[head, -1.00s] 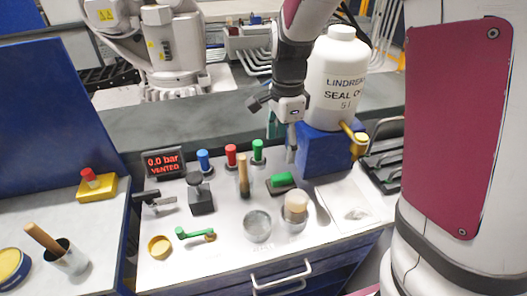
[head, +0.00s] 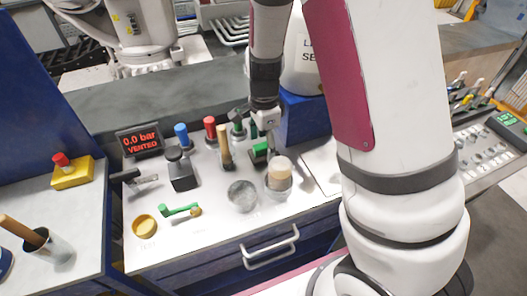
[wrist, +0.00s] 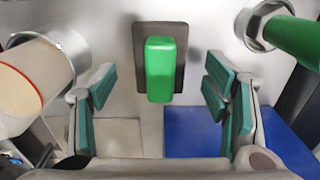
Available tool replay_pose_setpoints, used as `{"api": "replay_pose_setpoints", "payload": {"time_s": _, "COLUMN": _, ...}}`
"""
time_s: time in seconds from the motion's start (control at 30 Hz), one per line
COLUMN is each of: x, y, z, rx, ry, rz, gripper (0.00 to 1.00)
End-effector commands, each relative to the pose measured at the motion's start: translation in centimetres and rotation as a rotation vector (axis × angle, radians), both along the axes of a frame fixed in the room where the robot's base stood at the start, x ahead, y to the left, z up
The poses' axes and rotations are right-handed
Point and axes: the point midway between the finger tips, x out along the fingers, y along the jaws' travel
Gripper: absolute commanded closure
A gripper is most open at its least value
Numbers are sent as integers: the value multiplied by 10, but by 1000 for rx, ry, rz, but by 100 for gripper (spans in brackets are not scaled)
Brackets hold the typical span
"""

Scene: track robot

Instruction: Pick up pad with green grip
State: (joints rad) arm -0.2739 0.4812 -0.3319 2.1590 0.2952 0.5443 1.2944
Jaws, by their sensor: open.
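The pad with green grip lies on the white bench top; in the wrist view its green grip (wrist: 160,68) stands on a dark rectangular pad (wrist: 140,45). In the head view the green grip (head: 260,149) is partly hidden by my gripper (head: 257,130). In the wrist view my gripper (wrist: 158,92) is open, with one teal-padded finger on each side of the grip. The grip lies between and slightly beyond the fingertips, and no contact shows.
A metal cup with a cream-topped item (head: 279,172) stands close to the pad; it shows at left in the wrist view (wrist: 22,85). A green cylinder (wrist: 295,38) in a metal collar is close at right. A blue block (head: 303,122) stands behind.

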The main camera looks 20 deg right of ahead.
Motion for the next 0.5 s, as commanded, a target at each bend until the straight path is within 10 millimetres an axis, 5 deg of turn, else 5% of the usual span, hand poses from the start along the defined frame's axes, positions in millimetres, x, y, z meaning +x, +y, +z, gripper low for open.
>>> {"api": "replay_pose_setpoints", "payload": {"time_s": 0.13, "x": 0, "y": 0, "z": -18, "rx": 0, "ry": 1, "rz": 1, "gripper": 31}}
{"api": "replay_pose_setpoints", "payload": {"time_s": 0.43, "x": 0, "y": 0, "z": -22, "rx": 1, "ry": -1, "rz": 1, "gripper": 31}}
{"api": "replay_pose_setpoints", "payload": {"time_s": 0.5, "x": 0, "y": 0, "z": -22, "rx": 1, "ry": -1, "rz": 1, "gripper": 44}}
